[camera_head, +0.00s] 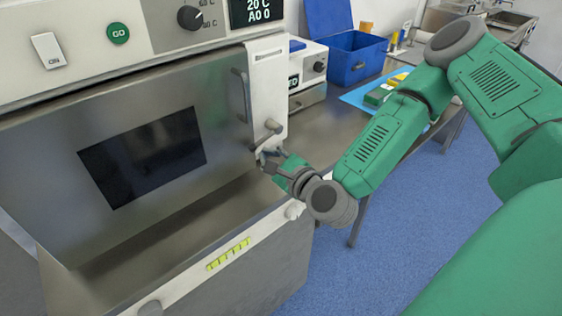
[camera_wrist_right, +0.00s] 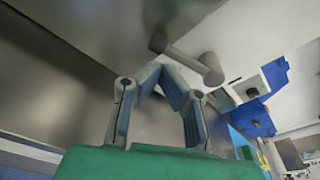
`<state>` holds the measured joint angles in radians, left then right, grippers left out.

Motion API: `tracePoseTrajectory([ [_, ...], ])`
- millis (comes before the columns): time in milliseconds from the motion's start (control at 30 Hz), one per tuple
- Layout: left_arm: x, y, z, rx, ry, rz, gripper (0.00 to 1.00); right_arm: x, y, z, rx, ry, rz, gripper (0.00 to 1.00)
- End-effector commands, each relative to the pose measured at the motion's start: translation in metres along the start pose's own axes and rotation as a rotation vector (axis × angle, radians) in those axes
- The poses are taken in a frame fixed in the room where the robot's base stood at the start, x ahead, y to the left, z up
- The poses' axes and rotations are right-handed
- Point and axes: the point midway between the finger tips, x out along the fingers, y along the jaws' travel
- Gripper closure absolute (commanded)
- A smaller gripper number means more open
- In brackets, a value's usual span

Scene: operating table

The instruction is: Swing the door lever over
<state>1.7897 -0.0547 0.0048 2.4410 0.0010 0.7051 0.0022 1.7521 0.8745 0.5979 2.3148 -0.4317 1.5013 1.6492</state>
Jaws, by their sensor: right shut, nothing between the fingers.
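In the right wrist view the lever (camera_wrist_right: 190,60) slants down to the right, just beyond my fingertips. My right gripper (camera_head: 264,158) is just below the lever in the head view. In the wrist view the gripper (camera_wrist_right: 163,78) has its fingertips together with nothing between them. Whether a fingertip touches the lever I cannot tell. My left gripper is not in view.
A vertical bar handle (camera_head: 240,95) is on the door above the lever. A white panel (camera_head: 270,80) stands beside the door edge. A bench with a blue box (camera_head: 352,60) and a small white device is behind. Open blue floor (camera_head: 400,225) lies to the right.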

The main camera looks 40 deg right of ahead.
Motion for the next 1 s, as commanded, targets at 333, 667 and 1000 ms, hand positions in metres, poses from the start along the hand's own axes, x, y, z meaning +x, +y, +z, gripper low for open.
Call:
tracePoseTrajectory([
  [333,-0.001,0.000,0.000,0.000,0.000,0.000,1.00,0.005,-0.001,0.003,0.001,0.001,-0.001,1.00],
  [667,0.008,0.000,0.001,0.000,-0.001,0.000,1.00,0.010,-0.003,0.015,0.100,-0.001,0.014,1.00],
  [1000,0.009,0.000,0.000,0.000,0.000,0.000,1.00,0.011,-0.002,0.015,0.096,-0.004,0.013,1.00],
])
